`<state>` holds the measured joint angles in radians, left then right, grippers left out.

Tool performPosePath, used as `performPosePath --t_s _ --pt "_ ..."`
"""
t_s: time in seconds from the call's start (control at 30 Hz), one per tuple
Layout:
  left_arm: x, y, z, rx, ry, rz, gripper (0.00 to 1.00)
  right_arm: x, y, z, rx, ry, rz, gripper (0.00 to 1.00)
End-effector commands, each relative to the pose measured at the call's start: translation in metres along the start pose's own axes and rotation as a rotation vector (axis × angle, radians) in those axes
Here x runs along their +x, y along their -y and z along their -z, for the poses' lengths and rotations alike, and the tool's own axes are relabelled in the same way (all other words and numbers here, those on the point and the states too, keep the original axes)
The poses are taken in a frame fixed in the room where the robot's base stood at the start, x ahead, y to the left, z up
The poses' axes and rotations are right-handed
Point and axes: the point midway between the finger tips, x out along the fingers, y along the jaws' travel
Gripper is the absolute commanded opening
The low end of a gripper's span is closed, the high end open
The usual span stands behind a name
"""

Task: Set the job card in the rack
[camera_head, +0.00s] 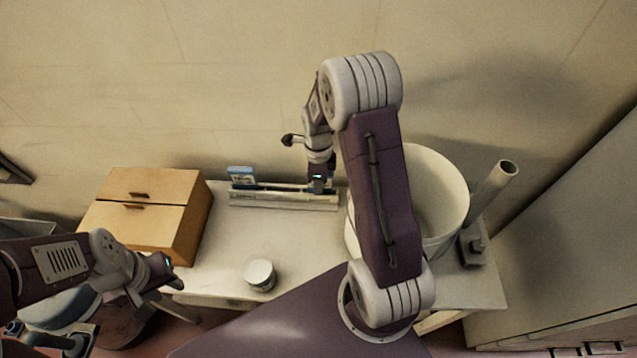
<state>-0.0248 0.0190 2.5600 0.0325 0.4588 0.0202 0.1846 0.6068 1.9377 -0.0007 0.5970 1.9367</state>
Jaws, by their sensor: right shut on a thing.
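The rack (284,201) is a long, low, pale strip with a slot, standing on the table near the wall. A blue and white card (242,176) stands upright at its left end. My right gripper (320,188) points down at the right part of the rack, shut on a thin thing that I take for the job card. The jaws and wrist hide most of it, so I cannot tell how deep it sits in the slot. My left gripper (164,288) is empty, low at the left, off the table's front edge; its jaw gap is unclear.
A wooden drawer box (188,225) stands left of the rack. A small white-lidded jar (260,274) is near the table's front edge. A large white bucket (440,190) and an upright tube (494,190) stand at the right. The middle of the table (235,240) is clear.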

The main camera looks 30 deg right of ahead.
Motion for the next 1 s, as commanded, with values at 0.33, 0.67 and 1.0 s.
performPosePath --t_s 0.33,0.67,1.0 --pt "0.0 0.0 0.0 0.0 0.0 0.0 0.36 0.0 0.0 0.0 0.0 0.0 0.0 0.43" --pt "-0.002 0.0 0.0 0.0 0.0 0.0 0.36 -0.018 0.001 -0.001 0.0 0.002 0.004 0.43" --pt "-0.007 0.0 0.001 0.0 0.0 0.0 0.36 -0.084 0.001 0.0 0.0 0.001 0.002 0.43"
